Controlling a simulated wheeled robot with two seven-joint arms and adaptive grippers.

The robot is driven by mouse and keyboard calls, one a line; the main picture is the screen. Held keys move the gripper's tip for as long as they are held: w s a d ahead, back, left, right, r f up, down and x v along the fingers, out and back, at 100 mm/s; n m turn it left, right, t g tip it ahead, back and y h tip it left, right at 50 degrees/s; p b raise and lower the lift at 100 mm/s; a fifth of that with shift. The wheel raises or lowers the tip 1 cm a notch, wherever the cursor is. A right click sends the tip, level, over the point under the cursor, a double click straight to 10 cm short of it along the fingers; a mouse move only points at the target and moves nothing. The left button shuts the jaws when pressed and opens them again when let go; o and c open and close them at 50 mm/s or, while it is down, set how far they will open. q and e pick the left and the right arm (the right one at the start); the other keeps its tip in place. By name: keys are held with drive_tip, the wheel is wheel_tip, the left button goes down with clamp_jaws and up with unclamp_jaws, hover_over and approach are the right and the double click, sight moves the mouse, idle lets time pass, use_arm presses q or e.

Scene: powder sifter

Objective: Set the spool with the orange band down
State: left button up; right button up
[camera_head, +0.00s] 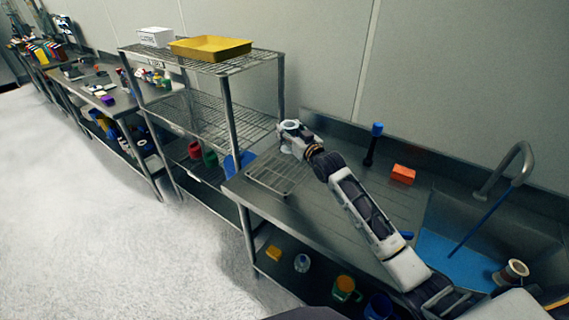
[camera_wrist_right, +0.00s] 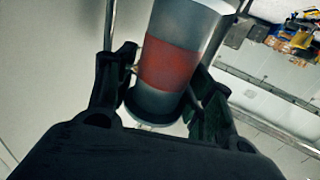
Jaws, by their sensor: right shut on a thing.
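My right gripper (camera_head: 298,141) reaches over the far left end of the steel counter, beside the wire rack (camera_head: 268,180). It is shut on a grey cylindrical spool with a red-orange band (camera_wrist_right: 170,64). In the right wrist view the fingers lie on either side of the spool, around the band. In the head view the pale end of what I hold shows at the gripper, but the band cannot be made out. Whether the spool touches anything below is hidden. My left gripper is not in view.
An orange block (camera_head: 403,174) and a blue-topped upright tool (camera_head: 373,143) stand on the counter. A sink with a blue basin (camera_head: 455,252) and another spool (camera_head: 512,271) are at right. A wire shelf unit (camera_head: 228,110) stands left. Mid-counter is mostly clear.

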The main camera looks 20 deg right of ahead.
drive_tip(key=shift+f, duration=2.95)
drive_tip(key=shift+f, duration=1.9)
drive_tip(key=shift+f, duration=0.1)
drive_tip(key=o, duration=1.2)
drive_tip(key=shift+c, duration=0.2)
drive_tip(key=v, duration=1.2)
